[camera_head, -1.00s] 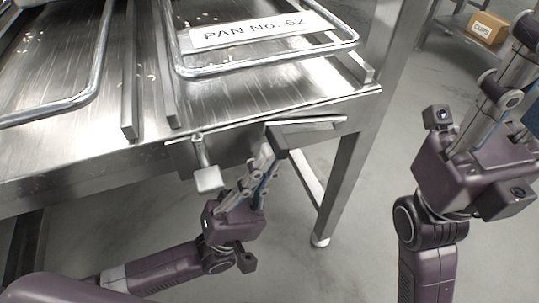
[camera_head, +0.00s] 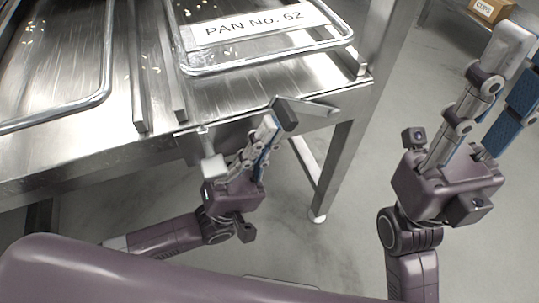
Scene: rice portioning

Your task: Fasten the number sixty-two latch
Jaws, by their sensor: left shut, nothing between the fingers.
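The sheet-metal tray labelled "PAN No. 62" (camera_head: 262,64) lies on the steel table near its right corner. Below it, on the table's front edge, a flat metal latch bar (camera_head: 318,108) slopes down slightly to the right. A pale block on a short stem (camera_head: 213,167) hangs to its left, perhaps part of the latch. My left gripper (camera_head: 279,119) is shut and empty, its fingertips up against or just in front of the bar's left end; contact is unclear. My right gripper (camera_head: 519,68) is open and empty, raised at the right, well away from the table.
A second wire-rimmed pan (camera_head: 103,80) lies to the left, with metal rails (camera_head: 140,95) between the pans. A table leg (camera_head: 330,170) stands right of my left gripper. A cardboard box (camera_head: 490,10) sits on a far shelf. Open floor lies between my arms.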

